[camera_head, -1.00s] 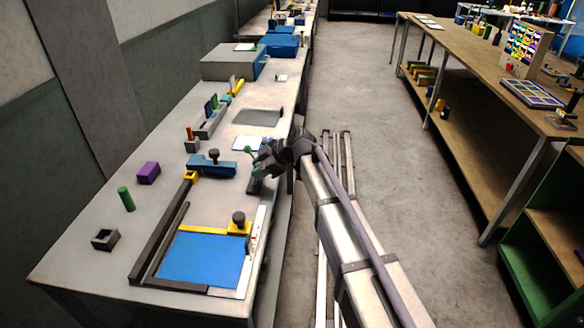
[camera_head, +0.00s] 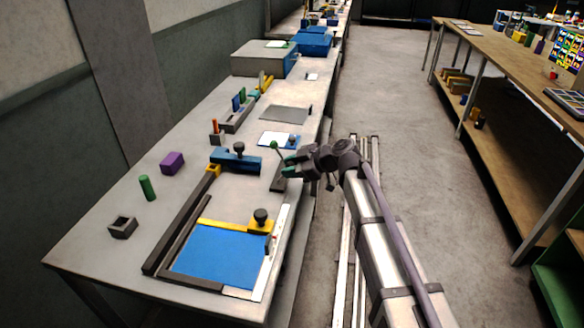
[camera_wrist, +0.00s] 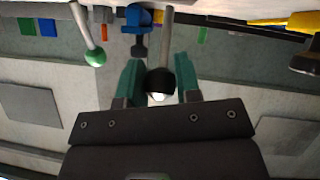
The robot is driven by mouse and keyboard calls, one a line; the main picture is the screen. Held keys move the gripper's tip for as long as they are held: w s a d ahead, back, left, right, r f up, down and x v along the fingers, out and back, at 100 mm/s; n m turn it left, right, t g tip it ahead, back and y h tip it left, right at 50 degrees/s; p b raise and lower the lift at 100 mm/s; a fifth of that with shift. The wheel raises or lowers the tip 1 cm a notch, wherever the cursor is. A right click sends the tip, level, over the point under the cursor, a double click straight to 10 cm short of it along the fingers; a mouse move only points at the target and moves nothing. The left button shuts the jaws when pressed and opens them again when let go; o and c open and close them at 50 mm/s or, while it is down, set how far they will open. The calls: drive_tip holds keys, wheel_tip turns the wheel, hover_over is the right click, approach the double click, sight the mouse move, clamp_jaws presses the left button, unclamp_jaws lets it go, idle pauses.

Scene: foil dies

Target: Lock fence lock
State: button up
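A lever with a green ball (camera_head: 273,145) stands on a dark base (camera_head: 277,184) near the bench's right edge. It also shows in the wrist view (camera_wrist: 95,57), left of my fingers. A second lever, a grey rod with a black ball (camera_wrist: 160,84), lies between my two teal fingertips in the wrist view; I cannot tell whether they touch it. My gripper (camera_head: 288,166) is beside the lever base and appears open, with a narrow gap on each side of the ball. A yellow fence (camera_head: 225,225) with a black knob (camera_head: 261,216) lies across the blue sheet (camera_head: 215,255).
A blue clamp bar (camera_head: 232,160) with a black knob stands behind the sheet. A purple block (camera_head: 172,162), green cylinder (camera_head: 147,188) and grey square holder (camera_head: 122,227) are at the left.

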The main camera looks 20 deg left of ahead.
drive_tip(key=o, duration=0.5)
drive_tip(key=shift+c, duration=0.2)
drive_tip(key=shift+d, duration=0.1)
drive_tip(key=p+v, duration=0.5)
drive_tip(key=v, duration=0.5)
drive_tip(key=shift+d+r, duration=0.2)
drive_tip(key=shift+d, duration=0.05)
